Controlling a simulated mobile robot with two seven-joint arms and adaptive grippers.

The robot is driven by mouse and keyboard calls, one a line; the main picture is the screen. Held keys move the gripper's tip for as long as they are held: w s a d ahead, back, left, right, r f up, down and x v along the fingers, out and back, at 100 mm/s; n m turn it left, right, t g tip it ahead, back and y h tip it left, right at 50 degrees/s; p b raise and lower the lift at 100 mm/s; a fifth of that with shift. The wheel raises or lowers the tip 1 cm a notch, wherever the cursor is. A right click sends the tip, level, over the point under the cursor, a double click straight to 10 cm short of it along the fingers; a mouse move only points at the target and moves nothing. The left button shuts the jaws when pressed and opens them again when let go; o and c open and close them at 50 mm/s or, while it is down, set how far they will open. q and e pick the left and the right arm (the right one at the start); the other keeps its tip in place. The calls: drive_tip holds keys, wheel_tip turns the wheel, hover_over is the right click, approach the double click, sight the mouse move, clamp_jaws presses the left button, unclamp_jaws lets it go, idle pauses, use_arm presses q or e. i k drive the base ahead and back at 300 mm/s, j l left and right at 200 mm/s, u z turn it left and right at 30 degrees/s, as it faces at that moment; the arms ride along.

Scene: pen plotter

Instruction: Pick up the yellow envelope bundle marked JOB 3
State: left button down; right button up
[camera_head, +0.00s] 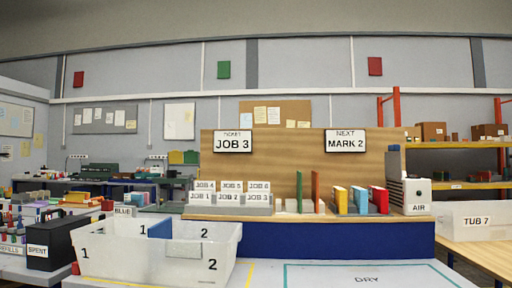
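No yellow bundle with a readable JOB 3 mark shows. A grey rack (230,210) on the wooden-topped ledge has slots labelled JOB 1 to JOB 6. The JOB 3 label (257,198) is at its front right, and I cannot make out any envelopes there. A ticket sign reading JOB 3 (233,145) hangs on the wooden backboard above. A yellow upright item (340,199) stands on the ledge beside blue and red ones, with no readable mark. Neither of my grippers is in view.
A white two-compartment tub (150,262) marked 1 and 2 stands front left, a blue item in it. A black SPENT box (52,240) is left of it. The AIR unit (417,196) is on the ledge's right end. The DRY area (365,276) is clear. TUB 7 (475,221) is right.

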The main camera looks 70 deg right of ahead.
sight(339, 194)
drive_tip(key=z, duration=2.1)
drive_tip(key=l+u, duration=0.1)
drive_tip(key=l, duration=0.65)
drive_tip(key=l+u, duration=0.1)
drive_tip(key=l, duration=0.65)
drive_tip(key=k+l+u, duration=0.1)
drive_tip(key=l, duration=1.4)
drive_tip(key=k+l+u, duration=0.15)
drive_tip(key=l, duration=0.6)
drive_tip(key=i+l+u, duration=0.1)
drive_tip(key=i+l, duration=0.35)
drive_tip(key=l, duration=0.15)
